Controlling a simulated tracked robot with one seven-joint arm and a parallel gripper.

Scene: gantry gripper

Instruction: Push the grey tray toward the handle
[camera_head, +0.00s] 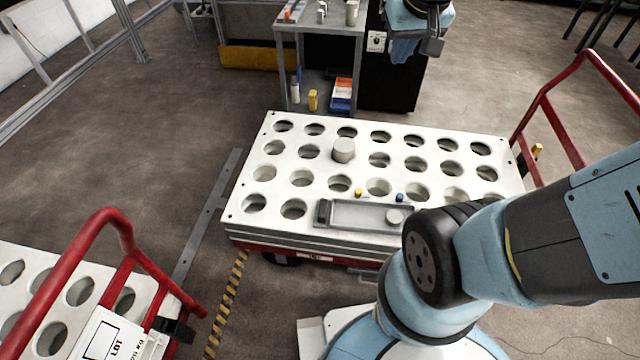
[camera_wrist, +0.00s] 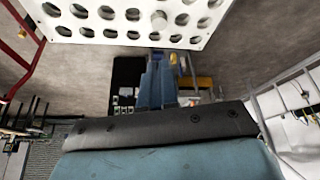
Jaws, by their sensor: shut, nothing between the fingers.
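The grey tray (camera_head: 350,213) is a long, shallow piece lying flat on the white perforated plate (camera_head: 264,178) of a cart, near its front edge. A dark block sits at its left end and a pale round piece (camera_head: 394,216) near its right end. My arm hides part of the plate to the right of the tray. A red tubular handle (camera_head: 543,108) stands at the cart's right end. The plate also shows at the top of the wrist view (camera_wrist: 120,31), where I cannot make out the tray. My gripper's fingers show in neither view.
A white cylinder (camera_head: 343,150) stands on the plate behind the tray. Small yellow (camera_head: 358,192) and blue (camera_head: 399,197) pegs are close behind it. A second cart with a red rail (camera_head: 75,250) is at left. A bench (camera_head: 322,28) stands beyond; floor lies between.

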